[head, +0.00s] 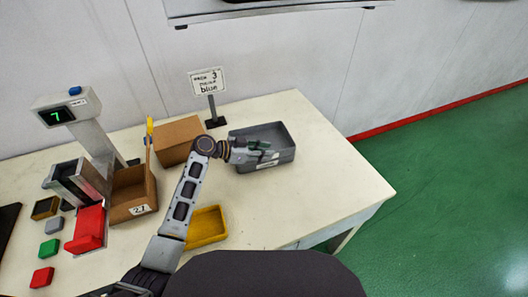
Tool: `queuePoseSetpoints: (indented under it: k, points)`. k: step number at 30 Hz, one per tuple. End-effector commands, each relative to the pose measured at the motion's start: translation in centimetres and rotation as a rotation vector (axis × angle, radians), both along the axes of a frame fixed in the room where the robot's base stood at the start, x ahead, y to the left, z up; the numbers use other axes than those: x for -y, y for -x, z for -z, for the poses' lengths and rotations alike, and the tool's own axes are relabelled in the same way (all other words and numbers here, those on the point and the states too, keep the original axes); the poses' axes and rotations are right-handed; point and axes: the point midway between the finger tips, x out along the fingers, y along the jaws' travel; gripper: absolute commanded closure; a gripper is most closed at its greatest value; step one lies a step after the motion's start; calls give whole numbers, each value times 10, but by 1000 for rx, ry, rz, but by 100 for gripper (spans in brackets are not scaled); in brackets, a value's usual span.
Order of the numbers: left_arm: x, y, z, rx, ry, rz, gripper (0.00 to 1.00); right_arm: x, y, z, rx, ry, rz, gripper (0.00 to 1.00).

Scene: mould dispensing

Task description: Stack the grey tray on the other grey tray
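A grey tray (280,160) stands on the table near its back right part. My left gripper (268,150) reaches over the left side of this tray, with its fingers over the tray's inside. The fingers are small here and I cannot tell if they are open or shut, or if they hold the tray's wall. I cannot make out a second grey tray of this size as a separate thing. A small grey block-like piece (54,225) lies at the far left. My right gripper is not in view.
A yellow tray (206,238) is beside my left arm. A cardboard box (176,139), an open brown box (130,204), a red holder (88,230) and a display stand (90,130) occupy the left. A sign (207,82) stands behind. The table's right side (335,190) is clear.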

Motion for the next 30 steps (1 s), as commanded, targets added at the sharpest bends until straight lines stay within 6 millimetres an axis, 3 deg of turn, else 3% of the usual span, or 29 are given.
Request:
queuePoseSetpoints:
  k: [15,21,30]
  points:
    - [0,0,-14,-1,0,0,73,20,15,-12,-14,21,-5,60]
    - [-25,8,-21,0,-3,-1,73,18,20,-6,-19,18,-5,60]
    - [-56,19,-36,1,-1,-1,73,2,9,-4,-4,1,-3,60]
